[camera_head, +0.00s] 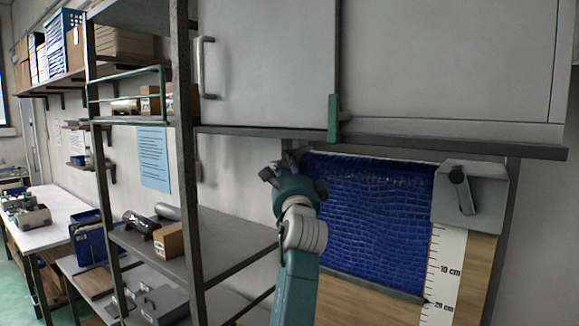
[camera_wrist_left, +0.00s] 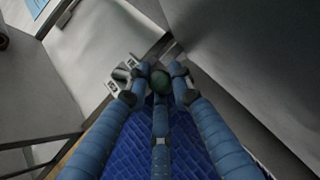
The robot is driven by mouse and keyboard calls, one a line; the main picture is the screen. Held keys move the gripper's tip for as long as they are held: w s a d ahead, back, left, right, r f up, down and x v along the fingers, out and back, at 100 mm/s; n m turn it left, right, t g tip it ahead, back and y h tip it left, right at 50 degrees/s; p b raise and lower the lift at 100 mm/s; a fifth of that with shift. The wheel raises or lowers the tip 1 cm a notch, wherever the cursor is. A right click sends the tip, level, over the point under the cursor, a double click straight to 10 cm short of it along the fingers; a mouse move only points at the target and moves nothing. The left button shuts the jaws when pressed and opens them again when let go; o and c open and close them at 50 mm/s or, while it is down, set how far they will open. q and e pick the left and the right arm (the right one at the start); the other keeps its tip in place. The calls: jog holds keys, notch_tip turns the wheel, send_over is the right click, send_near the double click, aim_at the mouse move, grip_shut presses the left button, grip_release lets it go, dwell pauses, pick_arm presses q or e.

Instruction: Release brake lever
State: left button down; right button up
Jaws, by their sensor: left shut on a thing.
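A blue quilted roller sheet (camera_head: 370,205) hangs under the cabinet; it also shows in the left wrist view (camera_wrist_left: 140,150). My left gripper (camera_head: 275,178) is at the sheet's upper left end and hides most of what is there. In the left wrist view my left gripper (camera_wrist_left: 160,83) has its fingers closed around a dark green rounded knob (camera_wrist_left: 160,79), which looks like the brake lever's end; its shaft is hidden. A grey bracket (camera_head: 482,182) with a black lever (camera_head: 462,190) is at the sheet's right end. My right gripper is in neither view.
A grey wall cabinet (camera_head: 440,60) with a bottom ledge (camera_head: 400,142) is just above my gripper. A green block (camera_head: 333,118) sits on its edge. A metal shelf rack (camera_head: 186,150) stands close on the left. A ruler strip (camera_head: 440,275) runs down the wooden panel (camera_head: 478,265).

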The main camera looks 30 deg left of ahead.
pick_arm(q)
jog(key=shift+s+a+r, duration=0.1)
jog(key=shift+s+r, duration=0.05)
jog(key=shift+r, duration=0.3)
jog(key=c, duration=1.6)
grip_release()
jog(key=shift+o, duration=0.3)
jog(key=shift+a+f, duration=0.15)
jog(key=shift+f, duration=0.05)
jog(key=shift+s+d+f, duration=0.2)
jog(key=shift+s+d, duration=0.1)
jog(key=shift+d, duration=0.05)
jog(key=v, duration=1.1)
